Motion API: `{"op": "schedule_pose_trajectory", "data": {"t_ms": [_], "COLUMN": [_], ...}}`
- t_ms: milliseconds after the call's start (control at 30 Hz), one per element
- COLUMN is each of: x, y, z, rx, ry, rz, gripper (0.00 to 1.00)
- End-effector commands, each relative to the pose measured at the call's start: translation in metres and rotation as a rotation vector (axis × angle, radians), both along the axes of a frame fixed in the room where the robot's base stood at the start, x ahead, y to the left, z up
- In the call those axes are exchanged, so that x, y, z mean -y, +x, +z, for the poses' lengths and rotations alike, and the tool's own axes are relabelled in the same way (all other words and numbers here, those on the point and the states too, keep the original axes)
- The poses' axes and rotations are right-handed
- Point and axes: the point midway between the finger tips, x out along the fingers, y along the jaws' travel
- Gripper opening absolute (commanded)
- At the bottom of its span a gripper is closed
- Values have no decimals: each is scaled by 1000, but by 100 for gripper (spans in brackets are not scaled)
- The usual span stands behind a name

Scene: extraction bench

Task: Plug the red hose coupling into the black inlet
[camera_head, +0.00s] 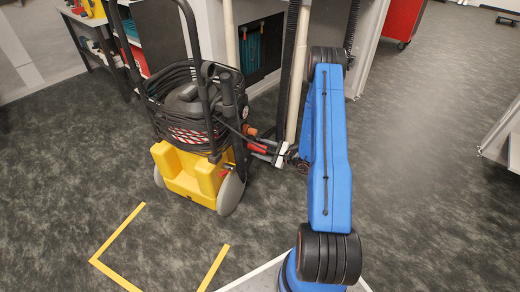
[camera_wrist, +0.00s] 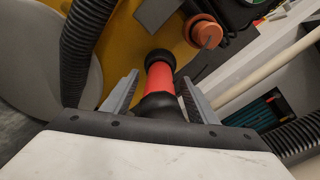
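The red hose coupling (camera_wrist: 160,77) lies between the two grey fingers of my gripper (camera_wrist: 160,88) in the wrist view. It has a black ring at its far end and a wider black part near the palm. The coupling points away from the palm. In the head view the red coupling (camera_head: 257,148) shows at the end of my arm, pointing left towards the yellow and black machine (camera_head: 178,175). My gripper (camera_head: 264,149) is close to the machine's right side. I cannot clearly make out the black inlet.
An orange round part (camera_wrist: 203,32) is just beyond the coupling in the wrist view. A black ribbed hose (camera_wrist: 84,42) runs along its left. Pale poles (camera_head: 296,75) stand behind my gripper. Yellow floor tape (camera_head: 118,233) marks the open floor in front.

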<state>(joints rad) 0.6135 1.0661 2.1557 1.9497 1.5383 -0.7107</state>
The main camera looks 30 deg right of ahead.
Motion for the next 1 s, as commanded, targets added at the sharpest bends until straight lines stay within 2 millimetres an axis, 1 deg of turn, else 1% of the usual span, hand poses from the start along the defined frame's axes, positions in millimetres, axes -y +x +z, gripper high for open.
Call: {"op": "schedule_pose_trajectory", "data": {"t_ms": [233, 367, 467, 1000], "x": [1, 7, 14, 65], "y": [-1, -8, -19, -96], "z": [0, 0, 1, 7], "rx": [-1, -1, 0, 0], "ry": [0, 0, 0, 1], "rz": [-1, -3, -3, -5], "gripper": [53, 53, 53, 53]}}
